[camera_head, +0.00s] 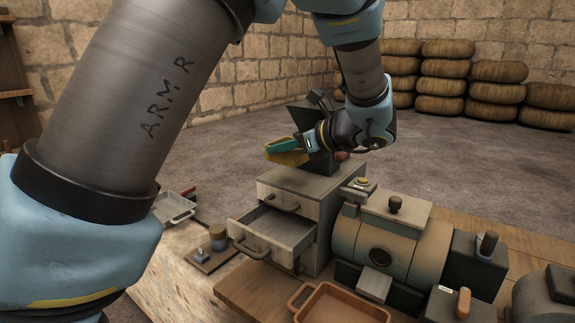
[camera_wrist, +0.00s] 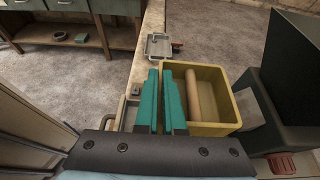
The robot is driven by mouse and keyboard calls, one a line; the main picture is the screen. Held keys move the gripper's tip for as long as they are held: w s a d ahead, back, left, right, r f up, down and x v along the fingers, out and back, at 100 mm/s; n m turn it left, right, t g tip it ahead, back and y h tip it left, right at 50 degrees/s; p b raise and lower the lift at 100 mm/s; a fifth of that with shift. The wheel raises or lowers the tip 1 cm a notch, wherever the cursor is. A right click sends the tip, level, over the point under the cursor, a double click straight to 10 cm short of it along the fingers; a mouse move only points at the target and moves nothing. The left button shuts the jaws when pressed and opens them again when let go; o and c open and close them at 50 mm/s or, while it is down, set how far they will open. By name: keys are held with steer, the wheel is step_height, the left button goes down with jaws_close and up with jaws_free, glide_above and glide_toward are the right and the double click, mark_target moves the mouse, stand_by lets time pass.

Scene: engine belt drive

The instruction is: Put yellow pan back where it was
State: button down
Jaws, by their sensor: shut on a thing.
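The yellow pan (camera_wrist: 219,80) is box-shaped with raised walls, and a tan cylinder (camera_wrist: 193,95) lies inside it. My gripper (camera_wrist: 173,75) has its teal fingers close together at the pan's left side in the wrist view, shut on the pan. In the head view the yellow pan (camera_head: 287,158) is partly hidden behind the teal fingers of my gripper (camera_head: 283,146). It is above the grey drawer cabinet (camera_head: 322,187). Whether the pan touches the cabinet top cannot be told.
The cabinet's lower drawer (camera_head: 275,228) is pulled open. A dark upright panel (camera_head: 312,125) stands close behind the pan. An orange tray (camera_head: 342,305) lies in front, and a machine (camera_head: 385,240) is at right. A grey tray (camera_head: 172,208) is at left.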

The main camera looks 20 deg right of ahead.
steer(key=shift+w+d+r+p, duration=0.15)
steer(key=shift+w+d, duration=0.15)
steer(key=shift+d, duration=0.15)
steer(key=shift+w+d+p, duration=0.15)
steer(key=shift+w+d, duration=0.1)
steer(key=shift+d, duration=0.2)
steer(key=shift+w+d+f+p, duration=0.1)
steer(key=shift+d+f+p, duration=0.05)
steer(key=shift+f, duration=0.4)
steer(key=shift+w+d+f+p, duration=0.1)
steer(key=shift+d+f+p, duration=0.05)
steer(key=shift+f, duration=0.35)
step_height(320, 180, down, 4)
steer(key=shift+f+p, duration=0.2)
steer(key=shift+p, duration=0.65)
steer(key=shift+d+f, duration=0.15)
steer(key=shift+f, duration=0.25)
steer(key=c, duration=1)
jaws_free()
steer(key=shift+f, duration=0.1)
steer(key=b+v, duration=0.3)
steer(key=v, duration=0.9)
